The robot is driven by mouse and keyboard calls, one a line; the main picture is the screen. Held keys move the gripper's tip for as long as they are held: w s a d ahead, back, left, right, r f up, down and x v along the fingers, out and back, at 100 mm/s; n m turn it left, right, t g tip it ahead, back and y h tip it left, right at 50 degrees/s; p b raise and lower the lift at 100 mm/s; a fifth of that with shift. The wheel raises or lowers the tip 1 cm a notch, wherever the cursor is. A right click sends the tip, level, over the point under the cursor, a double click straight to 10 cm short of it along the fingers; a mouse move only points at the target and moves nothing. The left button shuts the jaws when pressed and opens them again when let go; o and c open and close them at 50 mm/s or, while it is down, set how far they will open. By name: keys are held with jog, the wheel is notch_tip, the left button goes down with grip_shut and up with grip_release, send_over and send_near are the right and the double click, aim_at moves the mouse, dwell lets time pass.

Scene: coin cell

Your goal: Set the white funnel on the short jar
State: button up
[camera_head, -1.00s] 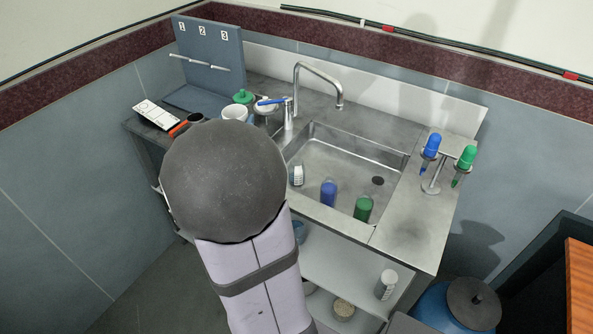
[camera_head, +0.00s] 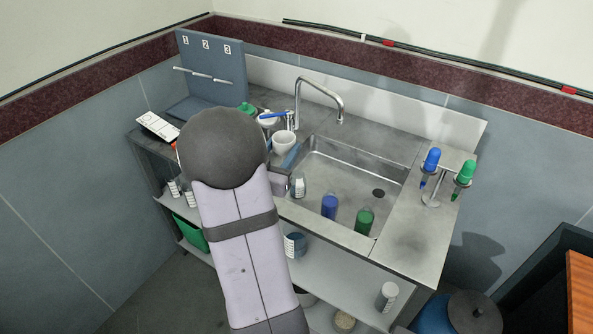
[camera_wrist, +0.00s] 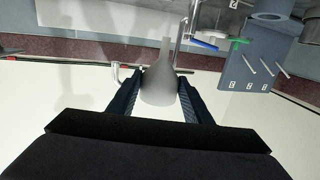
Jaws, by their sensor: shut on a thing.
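The white funnel (camera_wrist: 160,85) is between the two dark fingers of my gripper (camera_wrist: 160,95) in the wrist view, its narrow stem pointing to the top of that picture. In the head view the funnel (camera_head: 284,141) shows as a white bowl, mouth up, above the counter near the tap, with a blue finger beside it. My arm hides most of the gripper there. A small labelled jar (camera_head: 299,188) stands at the left side of the sink. A squat labelled jar (camera_head: 295,245) is on the shelf below, partly behind my arm. I cannot tell which is the short jar.
The tap (camera_head: 335,100) rises behind the funnel. The sink (camera_head: 340,170) holds a blue bottle (camera_head: 329,206) and a green bottle (camera_head: 365,221). A numbered rack (camera_head: 212,65) stands at the back left. A stand (camera_head: 432,200) with blue and green droppers is at the right, with clear counter in front.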

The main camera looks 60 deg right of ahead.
jog(key=r+p+x, duration=0.1)
jog(key=p+x, duration=0.1)
jog(key=x, duration=0.6)
jog(key=shift+w+d+f+p, duration=0.1)
jog(key=shift+d+f+p, duration=0.25)
jog(key=shift+f, duration=1.8)
jog(key=shift+s+d+f+p, duration=0.1)
jog(key=shift+d+f+p, duration=0.2)
jog(key=shift+f, duration=1.8)
jog(key=shift+w+d+f+p, duration=0.1)
jog(key=shift+d+f+p, duration=0.25)
jog(key=shift+f, duration=1.8)
jog(key=shift+d+f+p, duration=0.1)
jog(key=shift+f+p, duration=0.3)
jog(key=shift+f, duration=1.65)
jog(key=o, duration=1.1)
